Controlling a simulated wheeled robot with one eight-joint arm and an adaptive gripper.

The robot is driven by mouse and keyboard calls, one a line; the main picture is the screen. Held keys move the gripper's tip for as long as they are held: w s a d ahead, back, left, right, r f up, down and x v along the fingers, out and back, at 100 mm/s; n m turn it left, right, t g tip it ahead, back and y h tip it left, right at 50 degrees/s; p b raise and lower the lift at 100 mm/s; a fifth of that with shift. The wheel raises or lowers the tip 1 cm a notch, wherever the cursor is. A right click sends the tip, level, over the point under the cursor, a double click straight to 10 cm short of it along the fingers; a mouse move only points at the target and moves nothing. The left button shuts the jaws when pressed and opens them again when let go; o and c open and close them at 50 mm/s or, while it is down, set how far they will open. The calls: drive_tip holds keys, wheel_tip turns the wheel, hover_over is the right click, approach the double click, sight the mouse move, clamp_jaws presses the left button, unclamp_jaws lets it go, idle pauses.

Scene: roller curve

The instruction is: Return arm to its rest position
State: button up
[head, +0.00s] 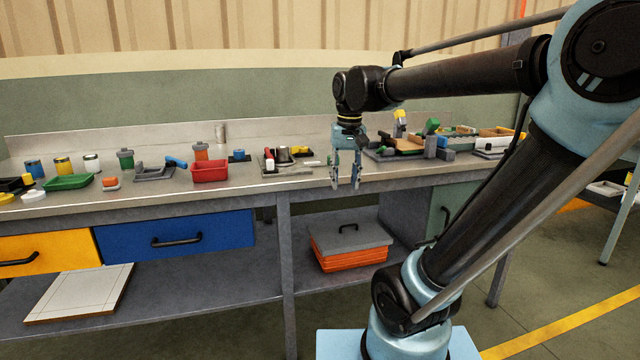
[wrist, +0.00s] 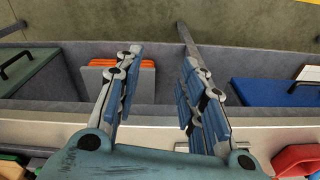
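My gripper (head: 346,184) hangs from my arm in front of the workbench's front edge, fingers pointing down. Its two fingers stand apart with nothing between them. In the wrist view my gripper (wrist: 160,65) is also open and empty, with the bench's front edge (wrist: 150,130) and the floor beyond its fingers. My arm is raised and bent, reaching from its base at the lower right toward the bench.
The workbench (head: 240,193) carries a red bin (head: 210,172), a green tray (head: 68,182) and several small parts. Below are a blue drawer (head: 175,237), a yellow drawer (head: 45,255) and a lidded orange crate (head: 348,257). Open floor (head: 560,285) lies at the right.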

drive_tip(key=s+d+f, duration=0.6)
drive_tip(key=f, duration=0.3)
drive_tip(key=s+d+f+t, duration=0.1)
drive_tip(key=s+d+f, duration=0.5)
drive_tip(key=f, duration=0.4)
drive_tip(key=shift+s+m, duration=0.4)
drive_tip(key=shift+s, duration=0.3)
drive_tip(key=shift+w+f, duration=0.25)
drive_tip(key=shift+w, duration=0.25)
